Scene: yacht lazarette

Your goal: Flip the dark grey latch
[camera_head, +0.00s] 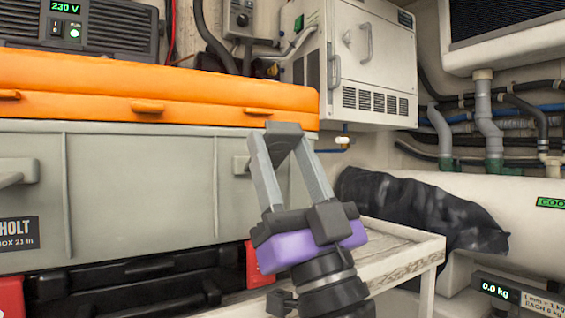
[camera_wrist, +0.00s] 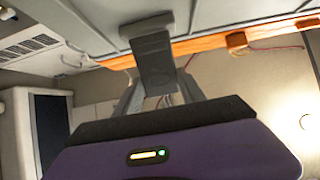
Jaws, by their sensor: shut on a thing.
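A large grey case (camera_head: 130,180) with an orange lid (camera_head: 150,90) stands at the left in the head view. My gripper (camera_head: 285,140) reaches up to its right front end, with its two light grey fingers converging at the top. The dark grey latch (camera_wrist: 154,58) shows in the wrist view as a flap hanging from a mount on the grey case wall. My gripper (camera_wrist: 156,88) has a finger on each side of the latch and is shut on it. In the head view a dark grey piece (camera_head: 284,129) sits between the fingertips; the fingers partly hide it.
A white side table (camera_head: 400,255) stands beneath my wrist. A white cabinet (camera_head: 375,60) hangs on the back wall. A dark bag (camera_head: 425,205) lies over a white cylinder at the right, with a scale display (camera_head: 497,290) in front. Red-and-black cases lie under the grey case.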

